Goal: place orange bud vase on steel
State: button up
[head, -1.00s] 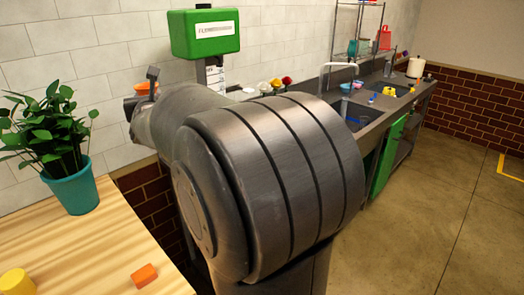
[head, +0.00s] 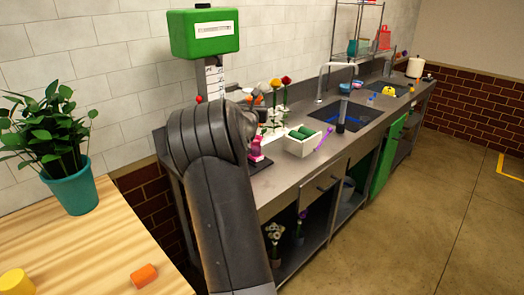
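The steel counter (head: 285,172) runs along the wall from behind my arm to the far right. A small orange patch (head: 258,100) shows just right of my arm's upper end, near the flowers; I cannot tell whether it is the orange bud vase. My arm rises through the middle of the view and covers the counter's near left part. My gripper is hidden behind the arm, so its hold is not visible.
On the counter are red and yellow flowers (head: 286,81), a pink item (head: 256,150), a cream box with green rolls (head: 303,139), a purple item (head: 324,138) and a sink (head: 345,116). A wooden table (head: 100,245) at left holds a potted plant (head: 72,187) and orange block (head: 144,274).

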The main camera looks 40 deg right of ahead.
jog(key=s+d+f+m+g+h, duration=0.1)
jog(key=s+d+f+g, duration=0.1)
jog(key=s+d+f, duration=0.55)
jog(key=s+d+f+m+g+h, duration=0.1)
jog(key=s+d+f+m+g, duration=0.2)
jog(key=d, duration=0.8)
jog(key=shift+n+t, duration=0.6)
jog(key=shift+w+a+f, duration=0.4)
jog(key=shift+w+f, duration=1.3)
jog(key=shift+f, duration=0.25)
jog(key=shift+w+a+f, duration=0.4)
jog(key=shift+w+f, duration=1.25)
jog(key=shift+f, duration=0.3)
jog(key=shift+w+a+f, duration=0.4)
jog(key=shift+w+f, duration=1.3)
jog(key=shift+f, duration=0.25)
jog(key=shift+f, duration=0.2)
jog(key=o, duration=1.3)
